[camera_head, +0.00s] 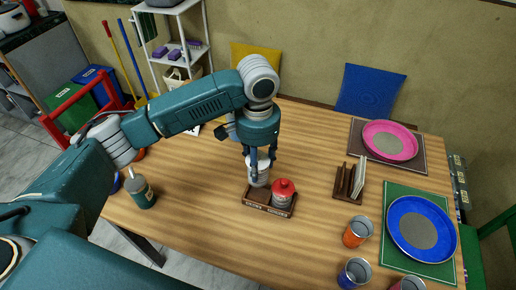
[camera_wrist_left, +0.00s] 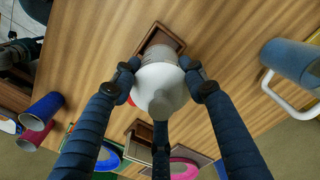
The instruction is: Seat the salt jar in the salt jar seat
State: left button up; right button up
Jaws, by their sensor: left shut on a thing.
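My left gripper (camera_head: 260,158) is shut on the white salt jar (camera_head: 258,175), with its fingers around the jar's upper part. The jar is upright at the left side of the small wooden holder (camera_head: 256,205). The holder's left compartment, the salt jar seat, is mostly hidden by the jar in the head view; I cannot tell whether the jar's base touches its floor. In the left wrist view the jar's white top (camera_wrist_left: 160,88) covers part of the holder (camera_wrist_left: 163,36). A red-lidded jar (camera_head: 284,190) stands in the right compartment. My right gripper is not in view.
A napkin holder (camera_head: 348,182), an orange cup (camera_head: 357,232) and a blue cup (camera_head: 354,273) stand to the right. Pink (camera_head: 390,140) and blue (camera_head: 421,230) plates lie on mats. A green bottle (camera_head: 140,190) stands at the left. Table in front of the holder is clear.

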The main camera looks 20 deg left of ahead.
pick_arm(q)
notch_tip(320, 180, down, 4)
jog(key=shift+r, duration=0.2)
notch_tip(320, 180, down, 6)
jog(key=shift+r, duration=0.25)
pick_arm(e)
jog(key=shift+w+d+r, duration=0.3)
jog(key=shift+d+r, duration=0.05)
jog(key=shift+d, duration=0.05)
pick_arm(q)
jog(key=shift+p, duration=0.3)
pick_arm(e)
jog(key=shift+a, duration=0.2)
pick_arm(q)
jog(key=o, duration=1.3)
jog(key=shift+f, duration=0.2)
jog(key=shift+o, duration=0.2)
jog(key=shift+r, duration=0.1)
